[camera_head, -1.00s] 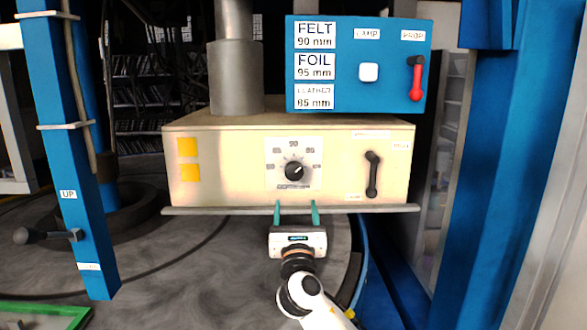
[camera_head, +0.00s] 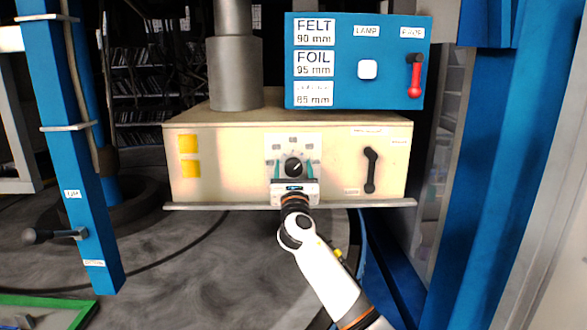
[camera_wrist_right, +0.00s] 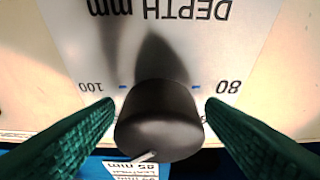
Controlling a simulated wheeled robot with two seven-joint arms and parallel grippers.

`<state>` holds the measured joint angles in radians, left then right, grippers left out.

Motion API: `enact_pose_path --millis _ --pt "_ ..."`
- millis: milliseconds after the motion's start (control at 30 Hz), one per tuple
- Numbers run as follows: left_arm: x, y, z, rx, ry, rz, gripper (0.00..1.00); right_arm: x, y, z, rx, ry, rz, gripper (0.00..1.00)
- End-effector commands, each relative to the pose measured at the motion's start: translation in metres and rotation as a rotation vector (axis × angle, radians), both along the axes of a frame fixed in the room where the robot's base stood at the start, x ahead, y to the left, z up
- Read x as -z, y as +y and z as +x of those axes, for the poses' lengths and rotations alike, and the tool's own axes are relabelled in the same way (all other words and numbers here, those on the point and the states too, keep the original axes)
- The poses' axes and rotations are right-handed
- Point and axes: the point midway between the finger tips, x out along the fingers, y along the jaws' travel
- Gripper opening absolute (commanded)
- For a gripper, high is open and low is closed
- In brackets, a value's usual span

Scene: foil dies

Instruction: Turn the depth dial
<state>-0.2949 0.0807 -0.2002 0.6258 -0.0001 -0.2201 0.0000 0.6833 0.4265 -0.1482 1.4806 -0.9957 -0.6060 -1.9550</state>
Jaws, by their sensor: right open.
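The depth dial (camera_head: 293,167) is a round black knob on a white scale plate (camera_head: 312,140) on the cream box's front. In the right wrist view the dial (camera_wrist_right: 158,122) stands between two green fingers, with its white pointer mark near the lower edge. The plate there reads "DEPTH mm", 80 and 100, upside down. My right gripper (camera_head: 294,172) is open, with a finger on each side of the dial; a small gap shows on both sides. It also shows in the right wrist view (camera_wrist_right: 160,128). My left gripper is not in view.
The cream box (camera_head: 225,180) has a black lever (camera_head: 371,170) to the dial's right and a ledge below. Above is a blue panel (camera_head: 345,90) with FELT and FOIL labels, a white button (camera_head: 367,69) and a red lever (camera_head: 415,77). Blue posts stand at both sides.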

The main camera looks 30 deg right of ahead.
Motion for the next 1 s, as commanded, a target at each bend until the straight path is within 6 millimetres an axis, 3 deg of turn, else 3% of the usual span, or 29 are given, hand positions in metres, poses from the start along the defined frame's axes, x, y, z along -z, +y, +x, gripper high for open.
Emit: enact_pose_path --millis 200,467,767,1000 --pt "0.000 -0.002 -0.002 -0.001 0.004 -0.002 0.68 0.000 0.000 0.000 0.000 -0.001 -0.001 0.63" --pt "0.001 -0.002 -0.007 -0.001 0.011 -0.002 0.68 0.000 0.000 0.000 0.000 -0.001 -0.001 0.20" --pt "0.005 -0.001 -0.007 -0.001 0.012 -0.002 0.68 0.001 0.001 0.000 -0.001 -0.022 0.033 0.20" --pt "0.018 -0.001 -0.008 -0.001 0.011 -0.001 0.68 0.002 0.001 0.000 0.000 -0.095 0.154 0.20"
